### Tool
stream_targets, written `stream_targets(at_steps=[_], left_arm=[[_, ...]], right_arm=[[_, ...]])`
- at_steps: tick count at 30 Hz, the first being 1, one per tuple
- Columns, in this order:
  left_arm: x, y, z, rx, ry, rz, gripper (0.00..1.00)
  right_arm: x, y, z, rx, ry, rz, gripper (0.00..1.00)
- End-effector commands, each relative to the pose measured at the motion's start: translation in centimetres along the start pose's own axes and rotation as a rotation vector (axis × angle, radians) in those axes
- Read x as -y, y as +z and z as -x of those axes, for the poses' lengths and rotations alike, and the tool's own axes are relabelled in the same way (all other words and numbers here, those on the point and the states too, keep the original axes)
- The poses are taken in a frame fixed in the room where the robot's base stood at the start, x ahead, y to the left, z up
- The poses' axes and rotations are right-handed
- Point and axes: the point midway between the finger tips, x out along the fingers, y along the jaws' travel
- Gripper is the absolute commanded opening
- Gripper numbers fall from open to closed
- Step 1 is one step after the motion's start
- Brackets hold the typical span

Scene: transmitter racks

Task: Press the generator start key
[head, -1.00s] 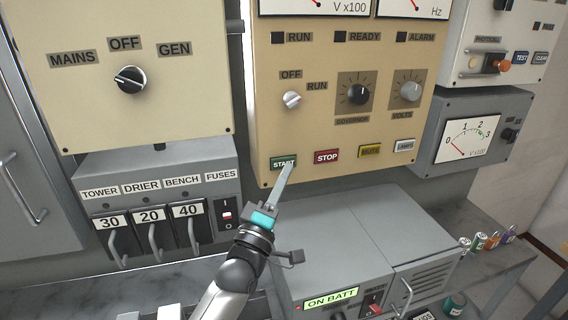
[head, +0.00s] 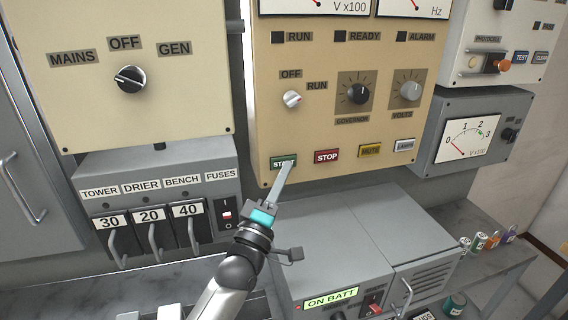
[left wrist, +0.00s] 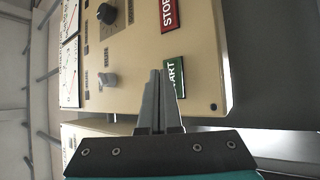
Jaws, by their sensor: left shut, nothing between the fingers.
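The green START key (head: 277,161) sits at the lower left of the beige generator panel (head: 330,135). My left gripper (head: 288,166) is shut and empty. In the head view its fingertips overlap the right part of the START key. In the left wrist view the shut fingers (left wrist: 158,75) lie beside the START key (left wrist: 176,78), covering its left edge. I cannot tell whether the tips touch the key. The red STOP key (head: 327,156) is just to its right. My right gripper is not in view.
A yellow MUTE key (head: 370,151) and a white LAMPS key (head: 404,145) continue the row. The OFF/RUN knob (head: 292,99) is above START. A grey cabinet marked ON BATT (head: 340,245) stands below the panel. Fuse handles (head: 150,225) are at left.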

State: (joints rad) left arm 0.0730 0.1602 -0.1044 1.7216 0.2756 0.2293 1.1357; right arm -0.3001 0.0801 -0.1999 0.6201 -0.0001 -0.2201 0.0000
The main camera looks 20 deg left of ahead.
Motion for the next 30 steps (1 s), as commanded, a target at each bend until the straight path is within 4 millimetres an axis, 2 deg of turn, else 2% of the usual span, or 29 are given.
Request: stream_targets(at_steps=[30], left_arm=[[0.53, -0.49, -0.70, 0.000, 0.000, 0.000, 0.00]], right_arm=[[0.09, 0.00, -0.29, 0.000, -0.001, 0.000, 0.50]])
